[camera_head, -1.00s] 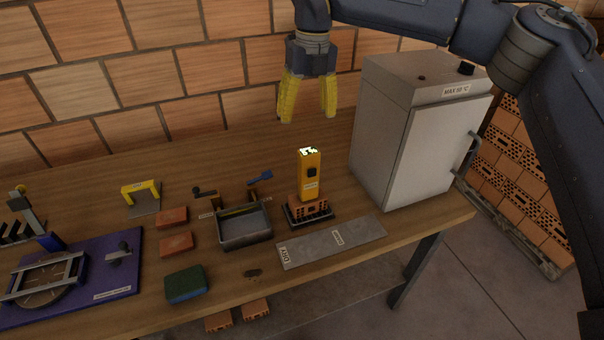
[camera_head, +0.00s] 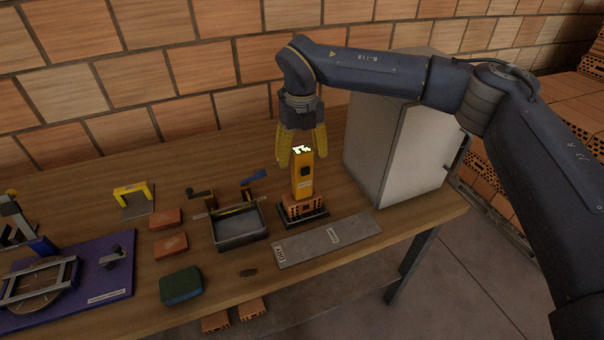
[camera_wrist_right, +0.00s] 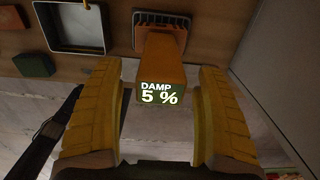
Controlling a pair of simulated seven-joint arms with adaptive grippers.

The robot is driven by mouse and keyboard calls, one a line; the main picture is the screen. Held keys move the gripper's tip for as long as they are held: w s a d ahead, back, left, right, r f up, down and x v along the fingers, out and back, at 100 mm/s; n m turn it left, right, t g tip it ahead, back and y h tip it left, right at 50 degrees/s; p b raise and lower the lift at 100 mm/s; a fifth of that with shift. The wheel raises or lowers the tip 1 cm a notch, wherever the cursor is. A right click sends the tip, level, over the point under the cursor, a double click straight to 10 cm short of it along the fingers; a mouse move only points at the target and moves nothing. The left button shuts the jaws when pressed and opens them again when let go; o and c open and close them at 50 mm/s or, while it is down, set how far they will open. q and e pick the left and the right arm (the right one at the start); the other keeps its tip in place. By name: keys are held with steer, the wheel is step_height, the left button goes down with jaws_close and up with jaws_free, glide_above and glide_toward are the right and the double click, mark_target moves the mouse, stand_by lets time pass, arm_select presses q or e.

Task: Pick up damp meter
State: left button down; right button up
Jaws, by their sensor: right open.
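The damp meter (camera_head: 304,183) is a tall yellow-orange block with a dark button and a lit top. It stands upright on a small brick in a dark stand (camera_head: 303,214). My right gripper (camera_head: 302,158) has its yellow fingers pointing down around the top of the meter. In the right wrist view the meter (camera_wrist_right: 165,68) lies between the two open fingers (camera_wrist_right: 165,115), with gaps on both sides, and its screen reads "DAMP 5 %". My left gripper is in no view.
A grey cabinet (camera_head: 416,155) stands close to the right of the meter. A grey tray (camera_head: 240,237) is to its left and a flat grey plate (camera_head: 335,239) in front. Red bricks (camera_head: 170,246), a green block (camera_head: 181,286) and a blue board (camera_head: 105,265) lie further left.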

mark_target(302, 169)
steer(key=shift+s+f, duration=0.1)
steer(key=shift+f, duration=2.6)
steer(key=c, duration=1.4)
steer(key=shift+r, duration=0.1)
